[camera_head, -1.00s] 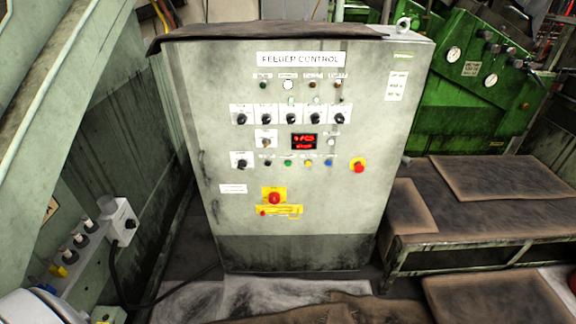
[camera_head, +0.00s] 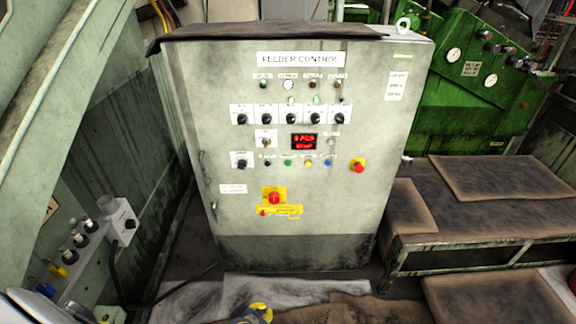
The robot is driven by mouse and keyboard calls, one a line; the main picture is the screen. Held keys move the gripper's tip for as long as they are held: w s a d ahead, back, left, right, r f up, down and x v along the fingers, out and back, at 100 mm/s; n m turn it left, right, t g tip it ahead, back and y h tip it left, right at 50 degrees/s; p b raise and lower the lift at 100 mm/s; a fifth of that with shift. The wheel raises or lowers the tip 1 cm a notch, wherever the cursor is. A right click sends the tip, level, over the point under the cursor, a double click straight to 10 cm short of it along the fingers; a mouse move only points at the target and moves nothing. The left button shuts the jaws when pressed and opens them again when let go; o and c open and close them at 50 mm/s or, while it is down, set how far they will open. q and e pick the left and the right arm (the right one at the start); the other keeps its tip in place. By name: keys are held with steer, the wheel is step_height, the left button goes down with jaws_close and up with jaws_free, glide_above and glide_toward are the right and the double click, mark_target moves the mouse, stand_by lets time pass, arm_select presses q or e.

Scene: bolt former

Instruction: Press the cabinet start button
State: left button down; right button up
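The grey cabinet (camera_head: 225,90) labelled "FEEDER CONTROL" stands upright ahead of me. Its lower row of small buttons has a black button (camera_head: 267,163), a green button (camera_head: 288,163), a yellow button (camera_head: 308,163) and a blue button (camera_head: 328,163). Their labels are too small to read, so I cannot tell which one is marked start. My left gripper (camera_head: 260,312) shows only as a yellow and dark tip at the bottom edge, below and apart from the cabinet. Its opening cannot be made out. My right gripper is out of view.
A red emergency knob (camera_head: 358,166) sits right of the buttons. A red rotary switch (camera_head: 274,198) on a yellow plate is below them. A grey wall box (camera_head: 119,220) is at the left, and a low bench (camera_head: 490,228) at the right. The space before the buttons is clear.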

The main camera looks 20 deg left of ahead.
mark_target(288, 164)
arm_select(q)
steer(key=w+r+t+h, duration=0.1)
steer(key=w+r+t, duration=0.6)
steer(key=w+r, duration=1.6)
steer(key=w+r+t+h, duration=0.1)
steer(key=r+t, duration=0.2)
steer(key=r, duration=1)
steer(key=w+d+r+t, duration=0.1)
steer(key=w+r+t, duration=0.1)
steer(key=r, duration=1)
steer(key=shift+d+r+t+h, duration=0.25)
steer(key=shift+r+t+h, duration=0.15)
steer(key=shift+t, duration=0.5)
steer(key=shift+w, duration=0.15)
steer(key=shift+w+a, duration=0.55)
steer(key=shift+w, duration=0.8)
steer(key=shift+w+a, duration=0.55)
steer(key=shift+w, duration=0.8)
steer(key=shift+w+a, duration=0.55)
steer(key=shift+w, duration=0.8)
steer(key=shift+w, duration=0.1)
steer(key=shift+w+a, duration=0.2)
steer(key=shift+w, duration=0.05)
